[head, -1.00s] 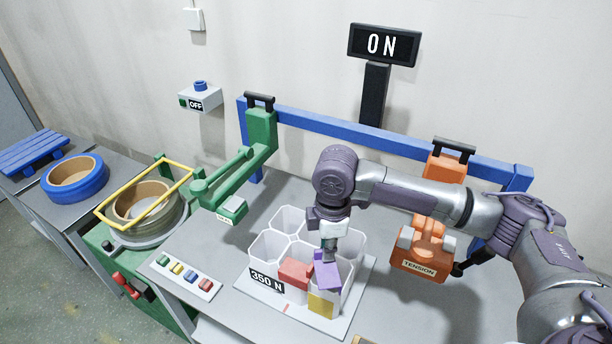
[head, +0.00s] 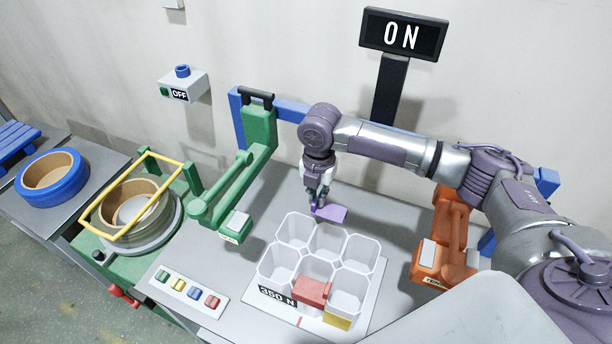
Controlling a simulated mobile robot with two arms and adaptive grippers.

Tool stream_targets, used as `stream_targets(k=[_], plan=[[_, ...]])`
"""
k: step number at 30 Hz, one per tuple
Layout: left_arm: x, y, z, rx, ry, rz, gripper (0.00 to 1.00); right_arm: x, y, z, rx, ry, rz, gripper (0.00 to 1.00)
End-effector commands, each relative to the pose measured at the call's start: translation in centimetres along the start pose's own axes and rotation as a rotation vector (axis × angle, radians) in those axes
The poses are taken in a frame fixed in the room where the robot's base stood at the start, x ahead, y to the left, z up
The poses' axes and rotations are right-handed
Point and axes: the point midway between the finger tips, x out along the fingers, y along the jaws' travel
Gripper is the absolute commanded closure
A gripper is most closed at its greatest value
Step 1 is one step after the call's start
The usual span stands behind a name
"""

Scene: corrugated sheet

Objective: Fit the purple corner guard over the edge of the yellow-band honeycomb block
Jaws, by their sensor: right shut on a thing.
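My right gripper (head: 317,198) is shut on the purple corner guard (head: 330,213) and holds it in the air at the back of the honeycomb block (head: 276,263). The block is white, with several open cells. Its yellow band (head: 337,321) shows low on the front right cell, and that cell's top edge is bare. A red corner guard (head: 313,291) sits on the front of the block, left of the yellow band. My left gripper is not in view.
A green tool (head: 237,218) stands left of the block and an orange tensioner (head: 437,262) stands right of it. A panel of colored buttons (head: 187,288) lies at the front left. A blue rail (head: 290,108) runs behind.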

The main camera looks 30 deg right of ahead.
Motion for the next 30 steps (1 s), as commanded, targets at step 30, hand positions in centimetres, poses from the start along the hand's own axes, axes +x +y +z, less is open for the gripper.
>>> stream_targets(k=[30], plan=[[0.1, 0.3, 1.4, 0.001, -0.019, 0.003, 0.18, 2.7, -0.1, 0.1, -0.001, 0.001, -0.002, 1.00]])
